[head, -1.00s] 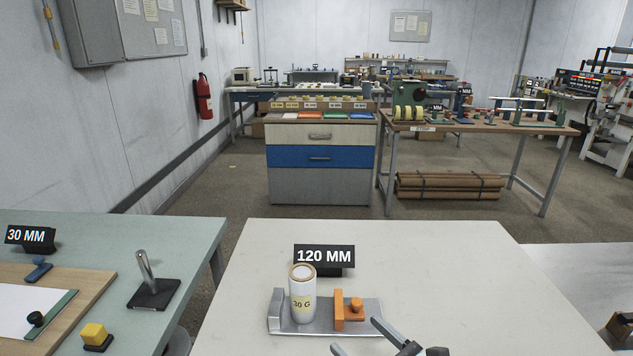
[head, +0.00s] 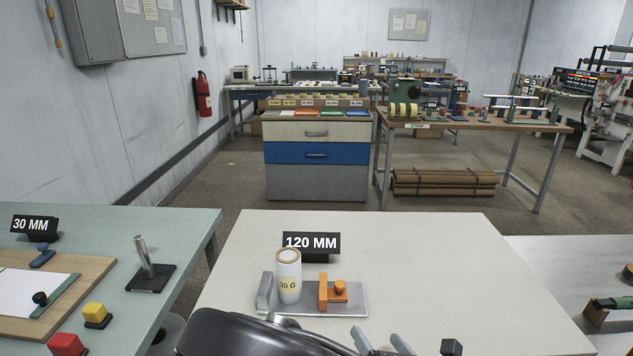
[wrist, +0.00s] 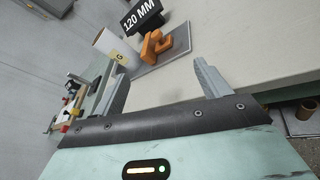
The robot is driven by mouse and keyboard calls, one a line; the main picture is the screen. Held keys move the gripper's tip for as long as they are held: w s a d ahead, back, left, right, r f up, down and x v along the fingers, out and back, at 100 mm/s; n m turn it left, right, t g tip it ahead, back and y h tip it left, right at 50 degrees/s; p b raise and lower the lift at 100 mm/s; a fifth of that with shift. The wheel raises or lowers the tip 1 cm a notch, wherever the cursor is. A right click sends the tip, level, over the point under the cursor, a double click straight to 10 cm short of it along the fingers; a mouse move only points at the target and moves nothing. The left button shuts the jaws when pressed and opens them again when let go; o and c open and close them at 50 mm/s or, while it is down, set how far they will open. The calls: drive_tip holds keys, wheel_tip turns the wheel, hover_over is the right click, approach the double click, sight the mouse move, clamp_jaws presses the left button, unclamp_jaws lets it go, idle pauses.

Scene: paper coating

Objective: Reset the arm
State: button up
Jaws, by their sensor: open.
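My gripper (head: 381,341) is at the bottom of the head view, low over the front of the white table (head: 430,270). Its two grey fingers stand apart with nothing between them. In the wrist view the open fingers (wrist: 160,85) point toward the table, apart from the objects on it. A white cylinder marked "30 G" (head: 288,283) stands upright on a grey metal fixture (head: 353,306), beside an orange clamp block (head: 332,292). The cylinder (wrist: 112,48) and orange block (wrist: 154,45) also show in the wrist view.
A "120 MM" sign (head: 311,243) stands behind the fixture. On the left, a green table (head: 190,225) holds a metal post (head: 145,258), a yellow block (head: 96,313), a red block (head: 67,345) and a board with paper. The white table's right half is mostly clear.

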drive_tip(key=s+a+m+g+h, duration=0.3)
drive_tip(key=s+m+g, duration=0.5)
drive_tip(key=m, duration=0.9)
drive_tip(key=s+d+r+m+g, duration=0.2)
drive_tip(key=s+r+m+g, duration=0.1)
drive_tip(key=r, duration=0.5)
drive_tip(key=s+d+r+m+g, duration=0.3)
drive_tip(key=s+r+m, duration=0.2)
drive_tip(key=r, duration=0.4)
drive_tip(key=shift+s+d+r+m+g+h, duration=0.2)
drive_tip(key=shift+s+r+m+g+h, duration=0.15)
drive_tip(key=shift+s, duration=0.35)
